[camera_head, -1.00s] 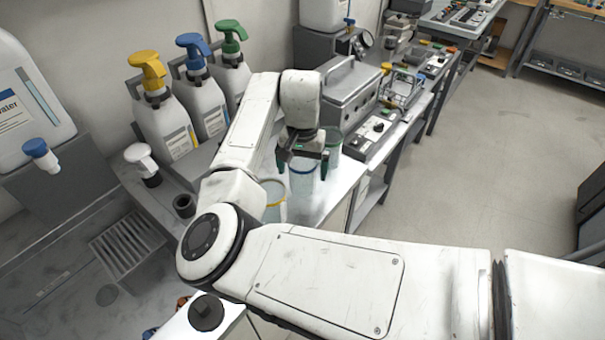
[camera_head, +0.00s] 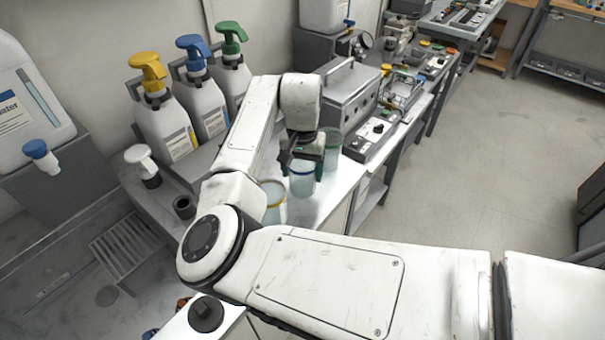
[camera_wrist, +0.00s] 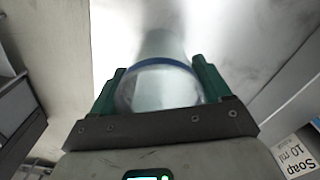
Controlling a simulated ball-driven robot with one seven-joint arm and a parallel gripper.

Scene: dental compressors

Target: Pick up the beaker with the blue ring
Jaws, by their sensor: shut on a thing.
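The beaker with the blue ring (camera_head: 302,182) stands on the white counter in the head view, between two other beakers. In the wrist view its blue rim (camera_wrist: 165,64) and clear wall fill the space between the green fingers. My gripper (camera_head: 302,163) reaches down over this beaker from above, and it also shows in the wrist view (camera_wrist: 162,88). It is shut on the beaker near the rim. I cannot tell whether the beaker's base touches the counter.
A beaker with a yellow ring (camera_head: 273,200) stands close on the left, and a green-ringed beaker (camera_head: 332,148) close behind on the right. Pump bottles (camera_head: 207,100) line the wall. A grey control box (camera_head: 369,138) stands to the right. The counter's front edge is near.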

